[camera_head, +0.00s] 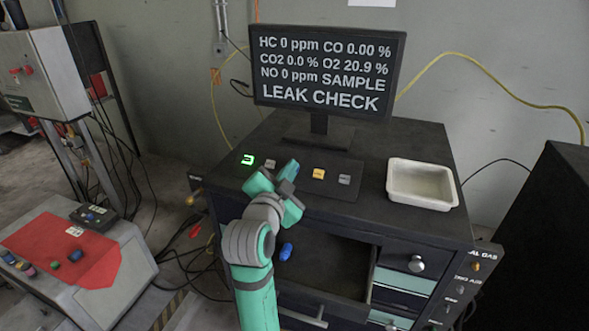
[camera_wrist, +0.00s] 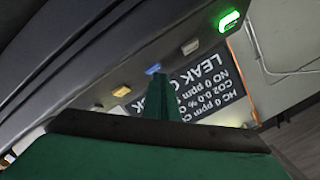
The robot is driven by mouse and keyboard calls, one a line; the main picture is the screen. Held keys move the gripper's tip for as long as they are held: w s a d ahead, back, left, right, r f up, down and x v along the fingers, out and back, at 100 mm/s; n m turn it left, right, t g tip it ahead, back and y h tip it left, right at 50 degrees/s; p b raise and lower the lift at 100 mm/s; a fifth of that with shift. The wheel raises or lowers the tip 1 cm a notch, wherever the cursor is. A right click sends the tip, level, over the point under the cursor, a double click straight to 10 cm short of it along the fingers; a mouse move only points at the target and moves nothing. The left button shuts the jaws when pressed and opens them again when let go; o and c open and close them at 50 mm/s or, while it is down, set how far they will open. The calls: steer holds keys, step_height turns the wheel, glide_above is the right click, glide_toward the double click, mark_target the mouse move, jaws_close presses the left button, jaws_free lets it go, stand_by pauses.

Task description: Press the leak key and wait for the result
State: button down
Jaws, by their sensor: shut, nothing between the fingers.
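The key panel (camera_head: 333,187) lies on the cabinet top in front of the monitor (camera_head: 325,75). It carries a grey key (camera_head: 270,163), a blue key (camera_wrist: 153,69), a yellow key (camera_head: 319,174) and another grey key (camera_head: 344,179). No key labels are readable, so I cannot tell which is the leak key. The monitor shows gas readings and "LEAK CHECK". My gripper (camera_head: 288,176) is shut and empty, its tips at the blue key. I cannot tell whether they touch it.
A white tray (camera_head: 421,201) stands right of the panel. Below, a drawer (camera_head: 325,275) is open with a blue object (camera_head: 286,251) in it. Cables hang behind.

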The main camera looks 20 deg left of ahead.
steer(key=shift+w, duration=0.1)
steer(key=shift+d, duration=0.2)
steer(key=shift+s+a+r, duration=0.25)
steer(key=shift+s+a, duration=0.05)
steer(key=shift+s, duration=0.15)
steer(key=shift+s+a+r, duration=0.2)
steer(key=shift+s+a, duration=0.05)
steer(key=shift+s, duration=0.15)
steer(key=shift+s+d, duration=0.1)
steer(key=shift+d, duration=0.05)
steer(key=shift+d+r, duration=0.1)
steer(key=shift+r, duration=0.05)
